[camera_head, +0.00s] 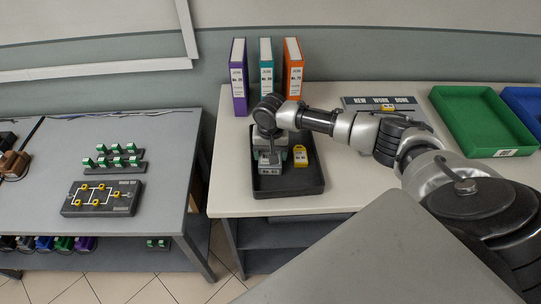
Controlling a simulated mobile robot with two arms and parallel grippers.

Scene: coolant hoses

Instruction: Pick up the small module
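A black tray (308,181) lies on the light table. In it, a small grey module (270,169) sits near the left side, and a yellow module (300,157) stands to its right. A larger pale grey block shows partly behind my arm at the tray's back; I cannot tell which piece is the small module. My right gripper (269,157) points down directly over the grey module, touching or very close to it. Its fingers are too small and hidden to show if they are open or shut. My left gripper is not in view.
Purple, teal and orange binders (293,68) stand at the table's back. A sign board (360,102) lies behind my arm. A green bin (470,115) and a blue bin (527,100) are at the right. A grey bench (60,160) with a circuit board (102,198) stands left, across a gap.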

